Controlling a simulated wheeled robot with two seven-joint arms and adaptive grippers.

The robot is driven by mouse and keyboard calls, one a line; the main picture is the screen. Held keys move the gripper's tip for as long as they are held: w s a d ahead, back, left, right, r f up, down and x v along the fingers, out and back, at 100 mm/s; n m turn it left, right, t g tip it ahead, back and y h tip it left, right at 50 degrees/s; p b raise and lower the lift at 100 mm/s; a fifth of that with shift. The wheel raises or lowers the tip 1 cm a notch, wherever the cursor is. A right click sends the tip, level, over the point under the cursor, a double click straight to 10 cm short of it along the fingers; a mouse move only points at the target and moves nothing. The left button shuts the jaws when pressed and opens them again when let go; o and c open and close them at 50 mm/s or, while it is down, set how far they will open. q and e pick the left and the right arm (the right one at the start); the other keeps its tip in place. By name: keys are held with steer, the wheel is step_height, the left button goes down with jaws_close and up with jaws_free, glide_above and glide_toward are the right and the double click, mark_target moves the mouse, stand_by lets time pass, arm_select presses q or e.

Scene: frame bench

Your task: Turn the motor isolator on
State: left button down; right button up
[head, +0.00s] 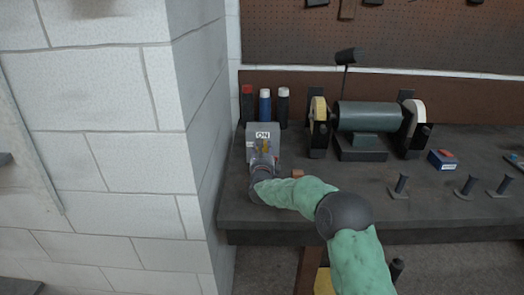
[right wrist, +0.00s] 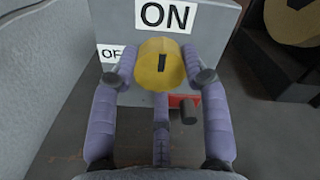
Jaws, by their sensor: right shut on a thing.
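The motor isolator is a grey box (head: 252,131) on the left end of the bench; it also fills the top of the right wrist view (right wrist: 218,25). Its round yellow knob (right wrist: 162,64) has a black mark that stands upright, in line with the "ON" label (right wrist: 168,15) above it. A partly hidden label reading "OF" (right wrist: 110,53) is at the left. My right gripper (head: 262,162) is shut on the knob, with fingers (right wrist: 163,75) on both sides of its rim. My left gripper is not in view.
Three spray cans (head: 265,106) stand behind the isolator. A bench grinder (head: 365,118) is to its right. A white block wall (head: 190,120) rises close on the left.

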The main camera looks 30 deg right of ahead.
steer(key=shift+s+d+f, duration=0.1)
steer(key=shift+d+f, duration=0.2)
steer(key=o, duration=1.1)
steer(key=shift+o, duration=0.2)
steer(key=shift+d, duration=0.15)
steer(key=shift+a, duration=0.2)
steer(key=shift+s+a, duration=0.2)
steer(key=shift+s, duration=0.05)
steer(key=v, duration=1.1)
steer(key=shift+s+a, duration=0.15)
steer(key=shift+s, duration=0.05)
